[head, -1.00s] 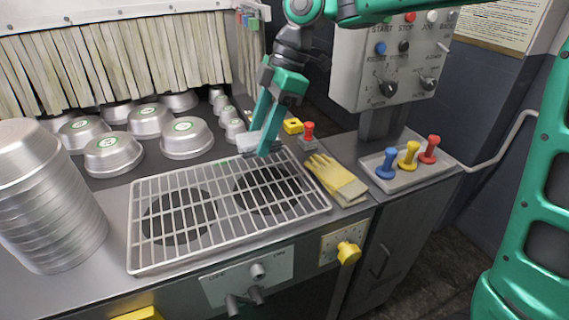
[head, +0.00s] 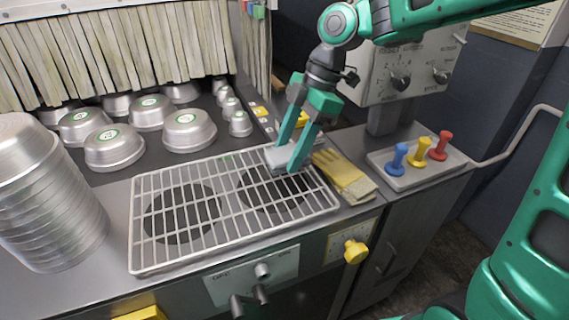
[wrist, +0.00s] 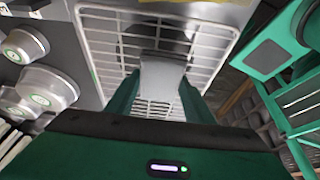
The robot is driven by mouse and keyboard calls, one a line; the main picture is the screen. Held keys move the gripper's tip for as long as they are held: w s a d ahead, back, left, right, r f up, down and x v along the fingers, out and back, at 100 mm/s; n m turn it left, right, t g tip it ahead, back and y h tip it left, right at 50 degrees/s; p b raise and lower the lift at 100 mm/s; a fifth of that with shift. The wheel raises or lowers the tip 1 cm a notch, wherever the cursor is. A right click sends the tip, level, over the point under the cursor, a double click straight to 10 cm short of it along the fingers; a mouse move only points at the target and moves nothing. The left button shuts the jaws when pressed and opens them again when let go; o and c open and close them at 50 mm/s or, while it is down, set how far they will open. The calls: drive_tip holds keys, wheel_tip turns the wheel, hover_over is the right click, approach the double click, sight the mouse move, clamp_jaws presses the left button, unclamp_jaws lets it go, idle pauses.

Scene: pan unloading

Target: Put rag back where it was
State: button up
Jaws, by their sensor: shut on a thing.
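The rag (head: 279,155) is a light grey-white cloth. It is between the fingers of my gripper (head: 292,160), which is shut on it. It shows pale between the two green fingers in the wrist view (wrist: 161,88). The gripper and rag are over the right back part of the white wire rack (head: 165,262). I cannot tell whether the rag touches the rack. The rack also shows beneath the rag in the wrist view (wrist: 110,48).
Yellow gloves (head: 345,175) lie just right of the rack. A tray (head: 400,183) with blue, yellow and red knobbed pieces is further right. Metal pans (head: 190,130) stand behind the rack, and a tall pan stack (head: 45,215) is at left. A control box (head: 400,75) rises behind.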

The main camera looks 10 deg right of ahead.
drive_tip(key=shift+d+f, duration=0.3)
drive_tip(key=shift+f, duration=1.9)
drive_tip(key=o, duration=1)
drive_tip(key=v, duration=1.2)
